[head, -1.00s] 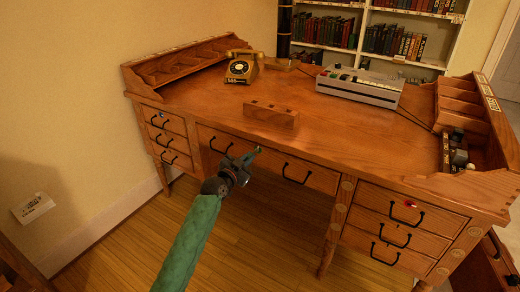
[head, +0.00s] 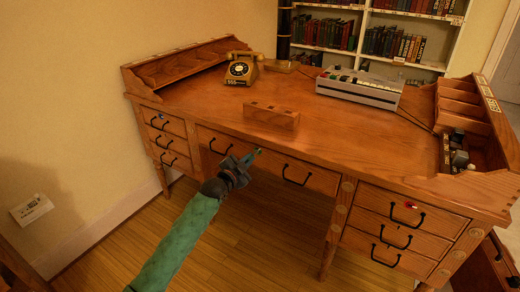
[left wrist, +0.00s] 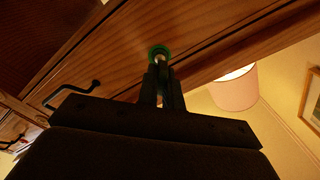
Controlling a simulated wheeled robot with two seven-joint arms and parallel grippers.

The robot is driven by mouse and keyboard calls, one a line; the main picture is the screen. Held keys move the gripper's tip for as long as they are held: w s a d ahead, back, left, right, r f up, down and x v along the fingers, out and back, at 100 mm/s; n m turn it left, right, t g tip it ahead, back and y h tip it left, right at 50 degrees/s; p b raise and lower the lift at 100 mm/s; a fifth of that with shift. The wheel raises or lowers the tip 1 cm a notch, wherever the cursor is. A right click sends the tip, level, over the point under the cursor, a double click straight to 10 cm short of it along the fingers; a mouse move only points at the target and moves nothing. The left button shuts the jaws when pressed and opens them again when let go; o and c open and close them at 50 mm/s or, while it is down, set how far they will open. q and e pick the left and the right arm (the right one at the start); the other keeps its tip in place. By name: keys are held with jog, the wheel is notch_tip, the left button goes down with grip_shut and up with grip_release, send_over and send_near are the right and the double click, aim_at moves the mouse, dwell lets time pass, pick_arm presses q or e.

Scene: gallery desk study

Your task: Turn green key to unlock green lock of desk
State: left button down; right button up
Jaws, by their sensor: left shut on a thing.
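The wooden desk (head: 215,115) has a wide middle drawer (head: 318,180). My left gripper (head: 249,157) is at the front of this drawer, between its two black handles. Its narrow fingers (left wrist: 161,88) are shut on the key (left wrist: 161,61), of which only a small pale metallic part shows between the fingertips. The key's end meets the round green lock (left wrist: 153,50) on the drawer front in the left wrist view. How deep it sits is hidden. A small green spot (head: 258,150) shows at the fingertips in the head view. My right gripper is out of view.
A blue lock (head: 162,118) is on the left drawers and a red lock (head: 411,205) on the right ones. A wooden block (head: 271,117), a telephone (head: 241,70) and a grey machine (head: 358,87) stand on the desk. Floor in front is clear.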

pick_arm(q)
jog(key=shift+r, duration=0.15)
jog(key=shift+m+p, duration=0.3)
jog(key=shift+m, duration=1.2)
jog(key=shift+r+m+p, duration=0.1)
jog(key=shift+m+p, duration=0.4)
jog(key=shift+m, duration=1)
